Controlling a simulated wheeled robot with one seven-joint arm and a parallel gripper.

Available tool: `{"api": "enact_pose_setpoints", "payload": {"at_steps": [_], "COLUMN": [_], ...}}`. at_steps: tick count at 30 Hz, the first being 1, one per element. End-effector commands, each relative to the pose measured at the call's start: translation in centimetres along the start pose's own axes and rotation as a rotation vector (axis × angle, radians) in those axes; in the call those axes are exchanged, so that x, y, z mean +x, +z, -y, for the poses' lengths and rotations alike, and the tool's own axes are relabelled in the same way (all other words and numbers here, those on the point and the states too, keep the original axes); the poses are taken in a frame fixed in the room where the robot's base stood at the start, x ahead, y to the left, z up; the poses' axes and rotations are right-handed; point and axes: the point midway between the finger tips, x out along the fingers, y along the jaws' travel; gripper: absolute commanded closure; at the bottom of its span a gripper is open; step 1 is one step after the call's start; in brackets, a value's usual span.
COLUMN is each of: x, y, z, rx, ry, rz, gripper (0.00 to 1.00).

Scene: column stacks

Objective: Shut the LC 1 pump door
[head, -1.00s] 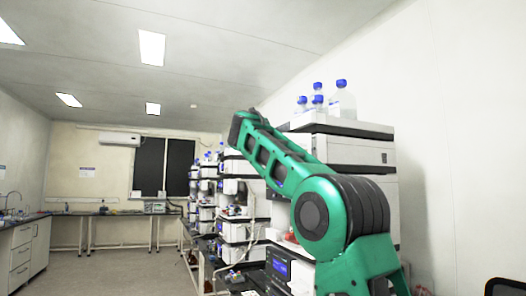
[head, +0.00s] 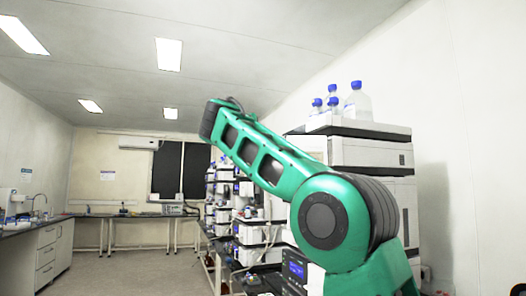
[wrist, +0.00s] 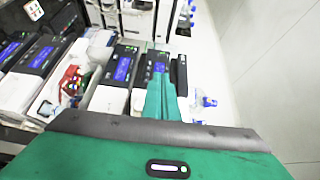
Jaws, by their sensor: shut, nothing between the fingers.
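The nearest column stack (head: 372,153), white with dark bands, stands at the right in the head view, partly hidden behind my green arm. A module with a lit blue display (head: 294,270) shows low on it. I cannot tell which part is the LC 1 pump door, nor whether it is open. My gripper (wrist: 165,88) shows in the wrist view with its green fingers together and empty. It appears over or near modules with blue displays (wrist: 123,68); contact cannot be told. The gripper is not visible in the head view.
Blue-capped bottles (head: 355,101) stand on top of the nearest stack. More stacks (head: 250,232) line the bench behind it. An open bay with red and white parts (wrist: 72,82) lies left of my gripper. A wall is close on the right; the floor (head: 125,272) at left is clear.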

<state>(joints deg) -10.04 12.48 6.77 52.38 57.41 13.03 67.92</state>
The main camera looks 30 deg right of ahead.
Motion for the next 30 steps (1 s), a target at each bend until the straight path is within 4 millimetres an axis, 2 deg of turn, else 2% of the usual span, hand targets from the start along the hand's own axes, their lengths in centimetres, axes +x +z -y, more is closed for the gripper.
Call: {"api": "enact_pose_setpoints", "payload": {"at_steps": [4, 8, 12, 16, 21, 24, 30], "x": [-0.6, -0.4, -0.2, -1.0, -3.6, -5.3, -7.4], "y": [0.6, -0.9, -4.6, -8.7, -13.3, -15.2, -16.7], "z": [0.1, 1.1, 3.1, 3.9, 2.7, 1.5, -0.3], "rx": [0.0, 0.0, -0.005, -0.011, -0.01, -0.004, 0.006], "ry": [-0.001, -0.02, -0.057, -0.072, -0.053, -0.031, -0.001], "rz": [0.0, 0.016, 0.069, 0.142, 0.234, 0.277, 0.329], "gripper": [1.0, 1.0, 1.0, 1.0, 1.0, 1.0, 1.0]}}
